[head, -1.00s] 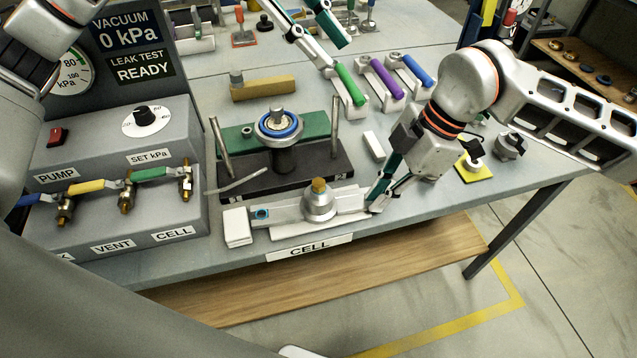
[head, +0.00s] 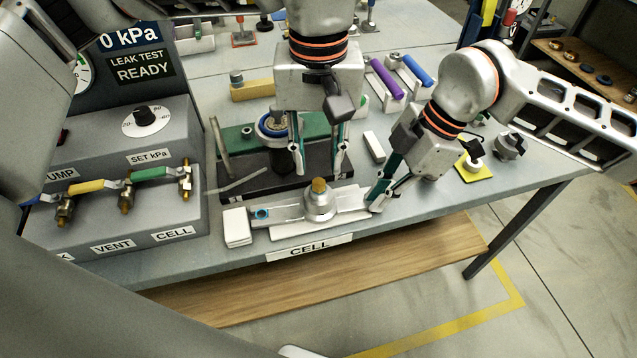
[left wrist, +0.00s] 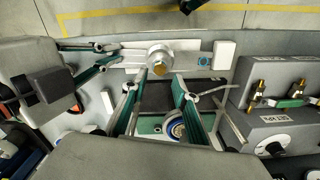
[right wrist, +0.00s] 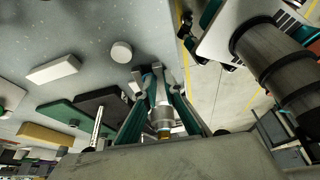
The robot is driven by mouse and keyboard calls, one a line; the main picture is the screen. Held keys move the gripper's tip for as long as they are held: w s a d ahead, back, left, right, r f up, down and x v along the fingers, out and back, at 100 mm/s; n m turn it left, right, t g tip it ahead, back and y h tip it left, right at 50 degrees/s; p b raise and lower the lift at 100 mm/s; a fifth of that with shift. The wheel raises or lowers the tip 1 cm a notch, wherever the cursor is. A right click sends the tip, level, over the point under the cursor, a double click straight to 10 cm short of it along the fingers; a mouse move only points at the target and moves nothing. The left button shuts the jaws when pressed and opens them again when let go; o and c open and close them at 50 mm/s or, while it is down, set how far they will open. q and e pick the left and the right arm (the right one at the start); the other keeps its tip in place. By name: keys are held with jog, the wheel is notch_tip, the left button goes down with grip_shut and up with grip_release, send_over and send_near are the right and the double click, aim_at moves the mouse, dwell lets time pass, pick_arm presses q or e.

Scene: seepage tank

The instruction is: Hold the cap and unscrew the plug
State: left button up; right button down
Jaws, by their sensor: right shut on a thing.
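The cap (head: 320,204) is a pale grey metal piece with a long flat bar, lying near the table's front edge by the CELL label. The brass plug (head: 319,186) stands upright on its round hub; it also shows in the left wrist view (left wrist: 159,70). My right gripper (head: 375,203) is shut on the cap at the right end of its bar. My left gripper (head: 318,172) points down, open and empty, above and behind the plug, over the dark base. In the left wrist view its fingers (left wrist: 165,88) are spread, with the plug just beyond them.
The dark base with a green block and blue-ringed cell (head: 270,124) stands behind, partly hidden by my left gripper. Upright metal posts (head: 220,148) rise from it. A white block (head: 238,228) lies left of the cap. The valve box (head: 150,210) stands further left.

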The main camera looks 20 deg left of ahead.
aim_at(319, 188)
pick_arm(q)
jog(key=shift+f, duration=1.25)
jog(key=shift+r+m, duration=0.1)
jog(key=shift+m, duration=1.1)
jog(key=m, duration=0.4)
jog(key=shift+m, duration=0.3)
jog(key=shift+m, duration=1.8)
